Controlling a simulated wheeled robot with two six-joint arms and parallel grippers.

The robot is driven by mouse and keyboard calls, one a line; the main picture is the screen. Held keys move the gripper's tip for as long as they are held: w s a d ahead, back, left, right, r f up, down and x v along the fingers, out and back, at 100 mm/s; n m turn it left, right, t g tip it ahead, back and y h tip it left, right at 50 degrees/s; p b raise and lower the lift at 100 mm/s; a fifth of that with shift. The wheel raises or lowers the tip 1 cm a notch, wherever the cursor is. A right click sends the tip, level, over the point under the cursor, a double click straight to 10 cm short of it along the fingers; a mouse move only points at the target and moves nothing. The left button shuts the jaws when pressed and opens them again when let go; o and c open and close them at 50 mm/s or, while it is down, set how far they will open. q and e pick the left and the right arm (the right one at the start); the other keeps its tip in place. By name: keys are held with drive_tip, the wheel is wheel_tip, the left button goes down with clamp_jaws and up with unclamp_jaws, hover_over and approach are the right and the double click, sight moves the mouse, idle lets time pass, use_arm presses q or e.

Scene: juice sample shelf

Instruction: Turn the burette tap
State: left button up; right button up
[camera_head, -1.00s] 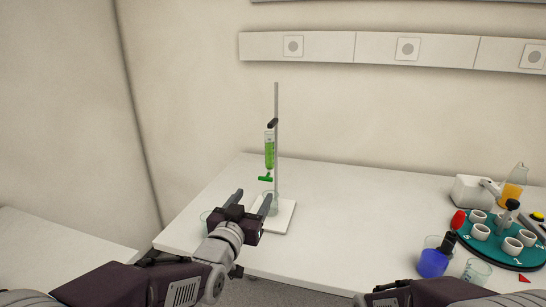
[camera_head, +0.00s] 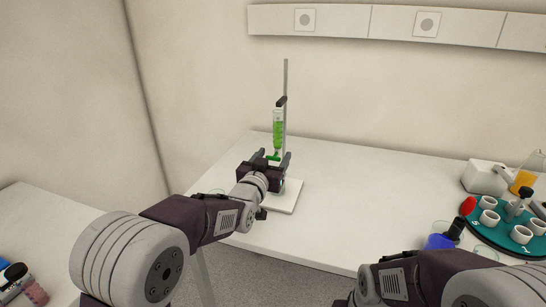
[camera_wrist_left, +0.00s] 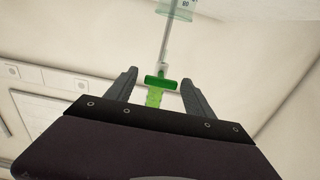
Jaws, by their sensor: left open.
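The burette (camera_head: 278,132) with green liquid hangs upright, clamped to a thin metal stand rod (camera_head: 285,85) above a white base plate (camera_head: 288,200). Its green tap (camera_head: 272,158) sits at the lower end. My left gripper (camera_head: 272,158) is open with its fingers around the tap's area. In the left wrist view the green tap handle (camera_wrist_left: 161,82) lies crosswise between the two open fingers (camera_wrist_left: 158,88), apart from both. A beaker (camera_wrist_left: 176,8) shows at the top there. In the head view my gripper hides the beaker below the burette. My right gripper is out of the frame; only its arm shows.
On the right of the table (camera_head: 350,200) stand a teal round rack (camera_head: 480,232) with several white cups, a flask of orange liquid (camera_head: 526,172), a white device (camera_head: 482,177) and a blue container (camera_head: 440,241). The table's middle is clear.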

use_arm(q)
clamp_jaws()
drive_tip(key=shift+f+m+b, duration=0.2)
drive_tip(key=shift+m+b, duration=0.8)
drive_tip(key=shift+m, duration=0.2)
drive_tip(key=shift+d+r+m+b, duration=0.1)
drive_tip(key=shift+m+b, duration=0.35)
drive_tip(key=shift+m, duration=0.65)
drive_tip(key=shift+r+m, duration=0.1)
drive_tip(key=shift+m, duration=0.2)
unclamp_jaws()
drive_tip(key=shift+s, duration=0.1)
